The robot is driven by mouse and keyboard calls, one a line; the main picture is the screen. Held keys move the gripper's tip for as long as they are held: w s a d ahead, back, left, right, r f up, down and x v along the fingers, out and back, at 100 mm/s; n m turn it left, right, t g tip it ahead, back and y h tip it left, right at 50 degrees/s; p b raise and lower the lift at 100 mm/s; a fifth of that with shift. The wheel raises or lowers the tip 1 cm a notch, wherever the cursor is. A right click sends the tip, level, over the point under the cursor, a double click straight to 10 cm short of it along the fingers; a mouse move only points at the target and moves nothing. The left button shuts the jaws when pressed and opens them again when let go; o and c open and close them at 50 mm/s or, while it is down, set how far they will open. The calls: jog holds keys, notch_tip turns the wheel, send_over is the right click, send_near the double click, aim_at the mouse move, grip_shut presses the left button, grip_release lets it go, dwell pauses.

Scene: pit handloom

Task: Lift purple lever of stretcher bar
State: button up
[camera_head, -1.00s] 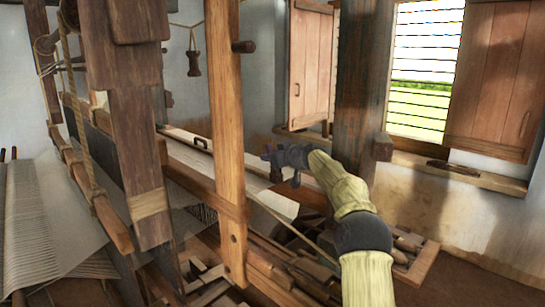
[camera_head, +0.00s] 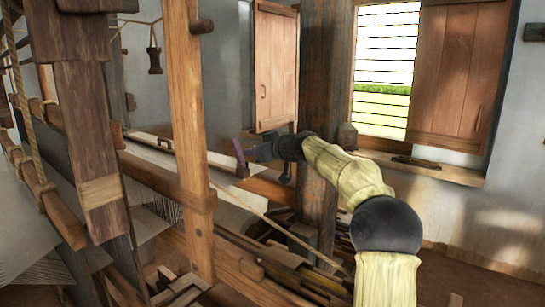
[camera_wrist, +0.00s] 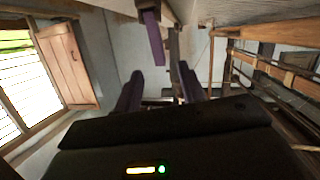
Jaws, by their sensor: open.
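A purple lever (camera_wrist: 152,38) shows at the top of the wrist view, a narrow block hanging down ahead of my fingers. In the head view a small purple piece (camera_head: 239,153) at my gripper's tip looks like the same lever. My gripper (camera_wrist: 160,86) is open, its two dark purplish fingers apart with an empty gap between them. The lever's lower end lies above the gap in the picture; I cannot tell whether anything touches. In the head view my gripper (camera_head: 258,152) reaches left toward the loom. I cannot clearly make out the stretcher bar.
An upright wooden loom post (camera_head: 190,130) stands left of my gripper. A thick dark pillar (camera_head: 322,90) stands behind my arm. Loom beams and cloth fill the left. A shuttered window (camera_head: 385,70) and sill are at the back. Stacked wood pieces (camera_head: 280,255) lie below.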

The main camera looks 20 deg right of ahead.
jog(key=b+v, duration=0.2)
jog(key=v, duration=0.5)
jog(key=shift+d, duration=0.15)
